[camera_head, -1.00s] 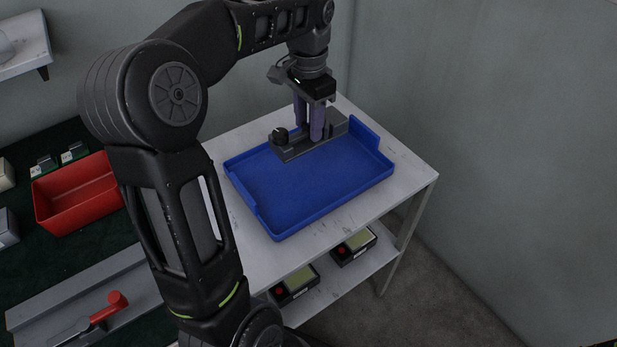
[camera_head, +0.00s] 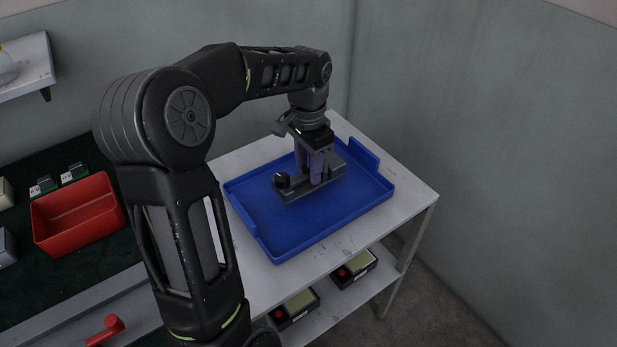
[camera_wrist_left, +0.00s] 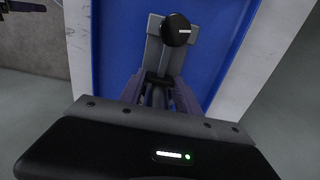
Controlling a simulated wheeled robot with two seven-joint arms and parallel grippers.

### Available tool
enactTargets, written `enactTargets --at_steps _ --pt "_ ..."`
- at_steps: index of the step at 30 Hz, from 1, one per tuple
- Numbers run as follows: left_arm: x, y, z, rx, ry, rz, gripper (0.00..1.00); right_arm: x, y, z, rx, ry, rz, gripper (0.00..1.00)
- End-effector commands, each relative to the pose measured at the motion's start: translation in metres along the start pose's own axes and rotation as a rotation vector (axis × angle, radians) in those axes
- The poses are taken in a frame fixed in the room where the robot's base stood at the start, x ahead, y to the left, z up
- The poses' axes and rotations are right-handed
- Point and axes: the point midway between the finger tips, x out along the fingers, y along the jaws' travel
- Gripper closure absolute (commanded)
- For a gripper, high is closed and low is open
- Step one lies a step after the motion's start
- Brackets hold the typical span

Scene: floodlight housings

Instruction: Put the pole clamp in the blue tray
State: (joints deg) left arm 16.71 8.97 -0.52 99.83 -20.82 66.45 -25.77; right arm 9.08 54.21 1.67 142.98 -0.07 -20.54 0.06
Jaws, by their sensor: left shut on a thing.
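The pole clamp (camera_head: 294,193) is a grey elongated piece with a round black knob at one end. My left gripper (camera_head: 316,180) is shut on the middle of it, with purple fingers on both sides. The clamp is within the outline of the blue tray (camera_head: 279,238), low over its floor; I cannot tell if it touches. In the left wrist view the clamp (camera_wrist_left: 153,52) shows its black knob away from me, above the blue tray floor (camera_wrist_left: 120,40). The fingers (camera_wrist_left: 156,92) hide its middle. My right gripper is not in view.
The tray stands on a white table (camera_head: 420,195) with a lower shelf holding two black boxes (camera_head: 354,268). A wall stands behind the table.

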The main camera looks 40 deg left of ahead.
Motion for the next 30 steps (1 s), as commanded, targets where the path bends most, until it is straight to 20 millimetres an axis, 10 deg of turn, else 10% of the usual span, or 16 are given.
enactTargets --at_steps 26,27,30 --pt "0.04 0.0 0.0 0.0 0.001 -0.001 1.0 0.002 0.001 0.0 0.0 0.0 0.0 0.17" --pt "0.039 0.0 0.0 0.0 0.0 0.0 0.58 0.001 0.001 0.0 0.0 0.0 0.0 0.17" --pt "0.039 0.0 0.0 0.0 0.0 0.0 0.49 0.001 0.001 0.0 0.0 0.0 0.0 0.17"
